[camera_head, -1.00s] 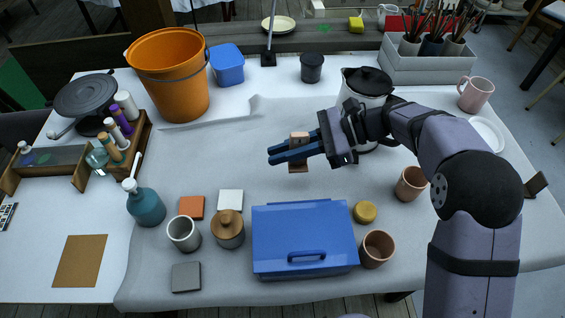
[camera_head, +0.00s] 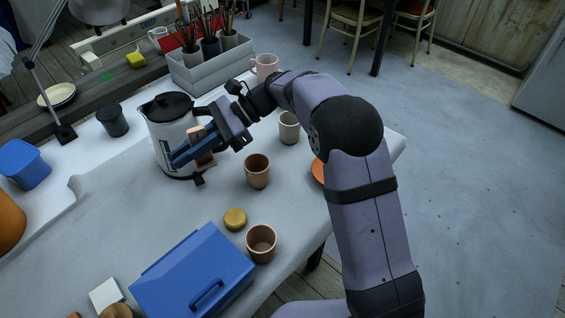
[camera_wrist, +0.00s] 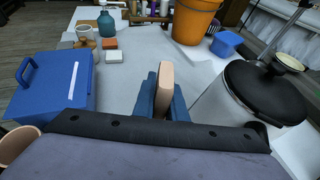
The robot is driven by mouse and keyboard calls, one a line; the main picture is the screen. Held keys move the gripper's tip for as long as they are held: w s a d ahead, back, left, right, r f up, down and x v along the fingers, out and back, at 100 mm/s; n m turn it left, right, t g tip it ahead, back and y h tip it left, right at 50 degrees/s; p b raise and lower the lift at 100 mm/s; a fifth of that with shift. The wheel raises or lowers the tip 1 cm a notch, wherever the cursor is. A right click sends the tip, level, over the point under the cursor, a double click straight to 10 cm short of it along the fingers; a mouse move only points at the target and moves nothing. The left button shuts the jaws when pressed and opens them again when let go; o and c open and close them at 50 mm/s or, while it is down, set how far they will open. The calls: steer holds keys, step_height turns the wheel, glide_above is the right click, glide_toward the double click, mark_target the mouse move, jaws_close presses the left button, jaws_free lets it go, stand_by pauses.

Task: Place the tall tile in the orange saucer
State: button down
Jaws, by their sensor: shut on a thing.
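My gripper (camera_head: 182,156) has its blue fingers shut on the tall tile (camera_head: 205,161), a tan block that sticks out above and below the fingers. In the wrist view the tile (camera_wrist: 165,85) stands upright between the fingers, held above the table. In the head view the gripper and tile overlap the front of the kettle; I cannot tell whether they touch it. The orange saucer (camera_head: 318,171) lies near the table's right edge, to the right of my gripper, mostly hidden behind my arm.
A white kettle with a black lid (camera_head: 164,108) stands close by my gripper. A brown cup (camera_head: 257,171), a pale cup (camera_head: 289,128) and a pink mug (camera_head: 264,66) stand nearby. A blue box (camera_head: 195,278), yellow lid (camera_head: 235,219) and another cup (camera_head: 261,243) are nearer the front.

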steer(key=w+d+r+m+t+y, duration=0.15)
steer(key=w+d+m+t, duration=0.5)
steer(key=d, duration=0.85)
steer(key=w+d+r+m+t+h, duration=0.1)
steer(key=d+t, duration=0.1)
steer(key=d, duration=0.7)
steer(key=w+d+r+m+t, duration=0.1)
steer(key=w+d+m+t, duration=0.1)
steer(key=d, duration=0.7)
steer(key=shift+s+a+f, duration=0.1)
steer(key=shift+s+f, duration=0.2)
steer(key=shift+f, duration=2)
steer(key=shift+s+a+f, duration=0.1)
steer(key=shift+s+f, duration=0.25)
steer(key=shift+f, duration=1.9)
steer(key=shift+s+a+f, duration=0.1)
steer(key=shift+s+f, duration=0.2)
steer(key=shift+f, duration=2)
steer(key=shift+f, duration=0.1)
steer(key=shift+f+h+b, duration=0.25)
steer(key=shift+b, duration=0.05)
steer(key=c, duration=1.8)
jaws_free()
steer(key=shift+d, duration=0.1)
